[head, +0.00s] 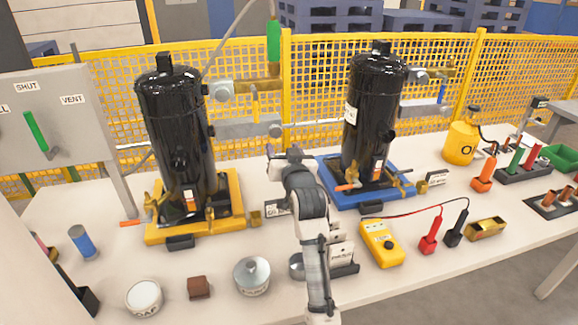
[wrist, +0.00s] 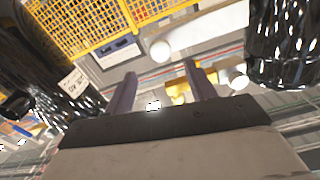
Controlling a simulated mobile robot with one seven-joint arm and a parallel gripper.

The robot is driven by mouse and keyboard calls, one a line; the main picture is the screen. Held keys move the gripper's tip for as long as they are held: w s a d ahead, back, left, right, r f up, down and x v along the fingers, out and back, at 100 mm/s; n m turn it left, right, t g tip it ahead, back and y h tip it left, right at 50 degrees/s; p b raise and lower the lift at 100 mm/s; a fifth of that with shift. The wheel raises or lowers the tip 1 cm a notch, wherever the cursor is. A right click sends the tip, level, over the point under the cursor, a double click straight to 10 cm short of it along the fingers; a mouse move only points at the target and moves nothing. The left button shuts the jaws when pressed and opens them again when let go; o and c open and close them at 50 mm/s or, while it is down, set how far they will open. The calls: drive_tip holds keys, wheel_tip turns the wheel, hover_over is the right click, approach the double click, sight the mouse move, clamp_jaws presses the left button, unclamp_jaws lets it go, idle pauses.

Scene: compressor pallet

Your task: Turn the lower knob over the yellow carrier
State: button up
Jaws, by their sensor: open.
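The yellow carrier (head: 236,226) stands at the left of the table and bears a black cylinder (head: 177,125). A small black knob-like part (head: 181,164) sits low on that cylinder's front, and another (head: 204,89) is higher on its right side. Behind and right, a grey round end (head: 222,91) shows on an upper pipe and another grey end (head: 275,130) on a lower pipe. My gripper (head: 285,152) is between the two cylinders, right of the yellow carrier. In the wrist view its fingers (wrist: 160,76) are apart with nothing between them; the knob cannot be made out there.
A blue carrier (head: 345,200) with a second black cylinder (head: 372,110) stands right of my arm. A grey panel (head: 60,125) is at the left, with yellow mesh fencing (head: 325,75) behind. A yellow meter (head: 381,243), cup and tins fill the front.

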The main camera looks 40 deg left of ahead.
drive_tip(key=b+v, duration=0.1)
drive_tip(key=v, duration=0.4)
drive_tip(key=shift+s+d, duration=0.2)
drive_tip(key=shift+d, duration=0.05)
